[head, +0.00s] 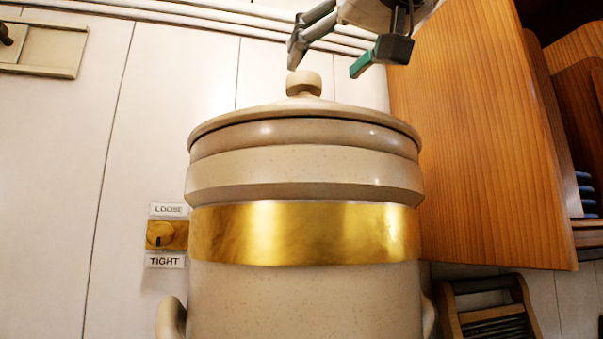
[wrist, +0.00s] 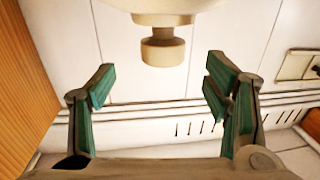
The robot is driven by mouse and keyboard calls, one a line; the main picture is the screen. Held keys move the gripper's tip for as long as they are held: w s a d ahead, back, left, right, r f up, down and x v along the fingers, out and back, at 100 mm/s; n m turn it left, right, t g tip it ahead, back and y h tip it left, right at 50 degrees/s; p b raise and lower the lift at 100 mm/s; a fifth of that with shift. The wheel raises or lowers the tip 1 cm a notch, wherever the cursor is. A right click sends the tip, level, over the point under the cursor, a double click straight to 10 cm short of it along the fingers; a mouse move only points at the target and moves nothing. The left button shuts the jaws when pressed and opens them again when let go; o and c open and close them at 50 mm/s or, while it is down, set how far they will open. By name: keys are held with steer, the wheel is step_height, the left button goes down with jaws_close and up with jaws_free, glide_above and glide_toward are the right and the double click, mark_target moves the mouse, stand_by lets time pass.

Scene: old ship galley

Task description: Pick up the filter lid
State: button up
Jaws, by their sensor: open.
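The filter lid (head: 250,118) is a cream, slightly domed disc with a small round knob (head: 304,83) on top. It sits on the tall cream filter (head: 300,302), which has a broad gold band. My gripper (head: 328,62) is above the lid, over the knob and a little to its right, with its fingers apart and empty. In the wrist view, the knob (wrist: 162,50) lies sideways between the spread green-padded fingers of my gripper (wrist: 160,72), apart from both. Part of the lid (wrist: 163,6) shows at that view's top edge.
A wooden cabinet panel (head: 480,130) stands close on the right. A brass dial (head: 167,235) marked LOOSE and TIGHT is on the white wall at left. Pipes (head: 190,17) run along the wall top. A slatted wooden rack (head: 488,308) is at lower right.

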mark_target(311, 72)
steer(key=p+x, duration=0.1)
steer(key=x, duration=0.3)
steer(key=p+x, duration=0.1)
steer(key=x, duration=0.3)
steer(key=shift+a+r, duration=0.25)
steer(key=shift+c, duration=0.3)
jaws_close()
steer(key=shift+s+r, duration=0.1)
steer(key=shift+r, duration=0.05)
